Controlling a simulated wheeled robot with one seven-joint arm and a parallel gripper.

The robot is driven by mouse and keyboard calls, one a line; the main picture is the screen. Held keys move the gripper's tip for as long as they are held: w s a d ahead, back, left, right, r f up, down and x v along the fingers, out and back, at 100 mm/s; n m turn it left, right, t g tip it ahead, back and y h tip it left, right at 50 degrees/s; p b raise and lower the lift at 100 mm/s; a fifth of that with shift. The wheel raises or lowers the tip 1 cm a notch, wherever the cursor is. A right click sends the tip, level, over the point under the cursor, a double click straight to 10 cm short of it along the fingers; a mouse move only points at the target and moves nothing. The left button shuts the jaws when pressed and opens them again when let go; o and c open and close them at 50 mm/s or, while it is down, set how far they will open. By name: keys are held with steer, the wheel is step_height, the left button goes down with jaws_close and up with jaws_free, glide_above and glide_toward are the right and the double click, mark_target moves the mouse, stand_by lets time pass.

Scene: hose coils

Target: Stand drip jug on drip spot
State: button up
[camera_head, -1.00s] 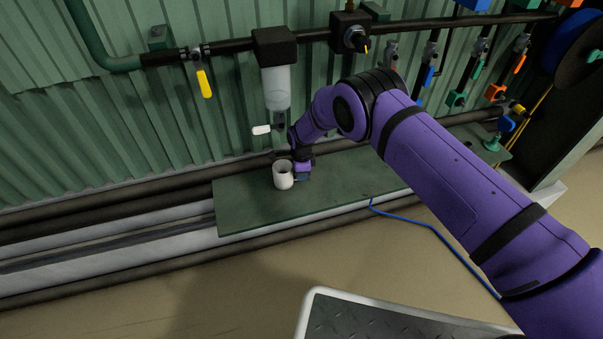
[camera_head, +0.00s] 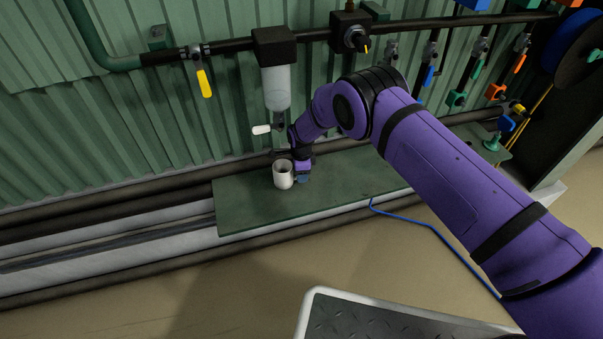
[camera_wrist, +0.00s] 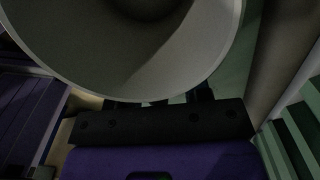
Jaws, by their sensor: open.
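The drip jug (camera_head: 283,175) is a white, open-topped vessel standing upright on the green shelf (camera_head: 245,208), below the clear filter bowl. Its rim and hollow inside fill the upper part of the wrist view (camera_wrist: 130,50). My gripper (camera_head: 300,178) is low at the jug's right side, close against it. Its jaws are open, and the fingertips are mostly hidden behind the jug in the wrist view. I cannot tell whether they touch the jug. No drip spot marking can be made out; the shelf under the jug is hidden.
The clear filter bowl (camera_head: 277,88) hangs from a black housing, with a white lever (camera_head: 262,130) just above the jug. A yellow valve handle (camera_head: 205,84) is to the left. A blue hose (camera_head: 432,227) trails off the shelf's front. The shelf's left part is clear.

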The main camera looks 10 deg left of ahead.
steer(key=shift+r, duration=3.8)
steer(key=shift+f, duration=0.1)
step_height(320, 180, down, 8)
steer(key=shift+r, duration=0.1)
step_height(320, 180, up, 2)
step_height(320, 180, up, 5)
steer(key=shift+r, duration=0.1)
steer(key=w+d+r+n, duration=0.2)
steer(key=d+r, duration=0.2)
steer(key=d, duration=0.6)
steer(key=w+d+r+n, duration=0.2)
steer(key=d+r, duration=0.3)
steer(key=d, duration=0.4)
steer(key=w+d+r+n, duration=0.2)
steer(key=d+r+n, duration=0.2)
steer(key=d, duration=0.6)
steer(key=shift+w+d+r, duration=0.3)
steer(key=shift+w, duration=0.1)
